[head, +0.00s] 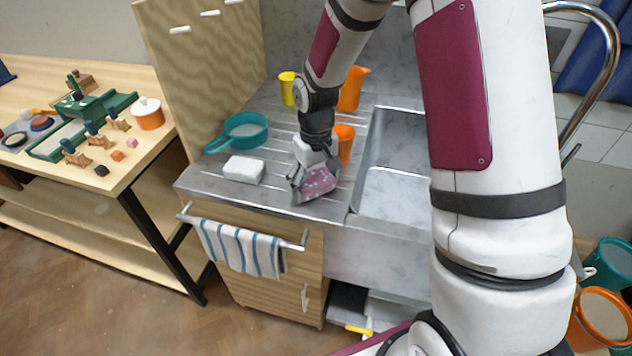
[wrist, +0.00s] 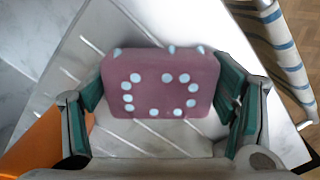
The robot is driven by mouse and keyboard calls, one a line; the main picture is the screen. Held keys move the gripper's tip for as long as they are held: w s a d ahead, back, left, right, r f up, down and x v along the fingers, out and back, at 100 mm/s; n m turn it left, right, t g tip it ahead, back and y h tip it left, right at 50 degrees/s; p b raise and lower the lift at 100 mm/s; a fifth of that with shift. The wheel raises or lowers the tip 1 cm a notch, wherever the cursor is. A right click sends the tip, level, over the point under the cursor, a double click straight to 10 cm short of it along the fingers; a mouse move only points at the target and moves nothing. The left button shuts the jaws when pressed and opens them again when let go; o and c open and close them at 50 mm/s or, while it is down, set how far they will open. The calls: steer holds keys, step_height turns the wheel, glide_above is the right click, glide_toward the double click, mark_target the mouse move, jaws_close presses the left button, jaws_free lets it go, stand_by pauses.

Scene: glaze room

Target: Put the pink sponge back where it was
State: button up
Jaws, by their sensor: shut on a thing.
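The pink sponge (head: 318,184), with pale blue dots on its face, is between the fingers of my gripper (head: 314,182) over the grooved drainboard (head: 213,184). In the wrist view the sponge (wrist: 160,84) spans the gap between the two green-padded fingers of my gripper (wrist: 162,95), which are shut on its ends. The sponge is tilted in the head view. I cannot tell whether its lower edge touches the drainboard.
A white sponge-like block (head: 244,169) and a teal pan (head: 245,131) lie left of my gripper. An orange cup (head: 345,143) is close behind it, with an orange jug (head: 353,88) and yellow cup (head: 287,88) farther back. The sink (head: 392,190) is at right. A striped towel (head: 240,247) hangs in front.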

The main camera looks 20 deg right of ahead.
mark_target(316, 180)
steer(key=shift+f, duration=0.15)
steer(key=o, duration=1.3)
step_height(316, 180, up, 12)
steer(key=s+r+t, duration=0.2)
steer(key=s+r, duration=0.9)
steer(key=shift+s+d+r+m+t, duration=0.1)
steer(key=shift+s+r+m+t, duration=0.3)
steer(key=shift+s, duration=1.9)
steer(key=shift+s+d+r+m+t, duration=0.15)
steer(key=shift+s+r+t, duration=0.35)
steer(key=shift+s, duration=1.8)
steer(key=shift+s+a+r+m+t, duration=0.1)
steer(key=shift+s+r+m+t, duration=0.4)
steer(key=shift+s, duration=1.8)
